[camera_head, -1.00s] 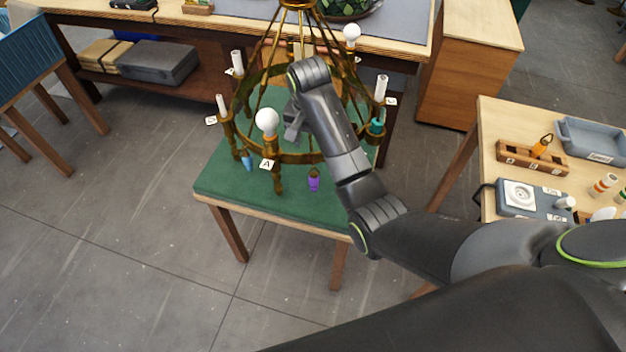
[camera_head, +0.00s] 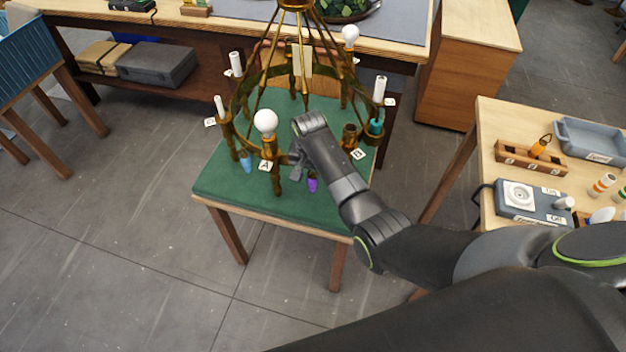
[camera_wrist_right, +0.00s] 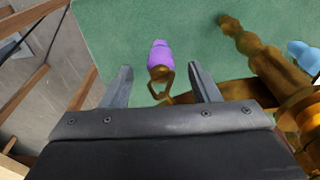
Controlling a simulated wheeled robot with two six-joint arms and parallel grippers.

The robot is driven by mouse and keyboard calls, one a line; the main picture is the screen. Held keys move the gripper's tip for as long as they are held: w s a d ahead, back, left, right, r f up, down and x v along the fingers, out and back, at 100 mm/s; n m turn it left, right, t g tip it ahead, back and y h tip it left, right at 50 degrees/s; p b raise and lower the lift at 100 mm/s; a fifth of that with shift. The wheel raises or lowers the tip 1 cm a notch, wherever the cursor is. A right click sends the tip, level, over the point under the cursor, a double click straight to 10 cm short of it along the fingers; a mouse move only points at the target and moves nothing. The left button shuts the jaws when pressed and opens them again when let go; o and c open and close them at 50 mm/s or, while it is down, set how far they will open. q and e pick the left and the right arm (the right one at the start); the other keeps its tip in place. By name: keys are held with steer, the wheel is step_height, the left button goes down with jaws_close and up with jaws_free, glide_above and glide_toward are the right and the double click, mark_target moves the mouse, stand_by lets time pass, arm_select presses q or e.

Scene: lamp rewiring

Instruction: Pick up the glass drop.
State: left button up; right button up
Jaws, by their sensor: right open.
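A purple glass drop (camera_head: 312,185) with a brass loop on top is at the near side of the brass chandelier (camera_head: 277,180), over the green table top. In the right wrist view the drop (camera_wrist_right: 160,53) lies between and slightly beyond the fingertips, its loop (camera_wrist_right: 160,78) between the fingers. My right gripper (camera_wrist_right: 160,72) is open and empty, one finger on each side, with no clear contact. In the head view the right gripper (camera_head: 297,172) partly hides the drop. A blue drop (camera_head: 246,162) and a teal drop (camera_head: 376,127) are also on the chandelier. My left gripper is out of view.
The chandelier's ring, arms, white bulb (camera_head: 265,121) and candle sleeves stand close around my right gripper. In the right wrist view a brass arm (camera_wrist_right: 262,55) is just right of the fingers. The green table's (camera_head: 225,190) front left is clear. A side table (camera_head: 488,150) holds a tray and tools.

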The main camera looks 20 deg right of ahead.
steer(key=shift+w+f, duration=0.15)
steer(key=shift+f, duration=1.2)
steer(key=c, duration=1.1)
steer(key=shift+d+r, duration=0.1)
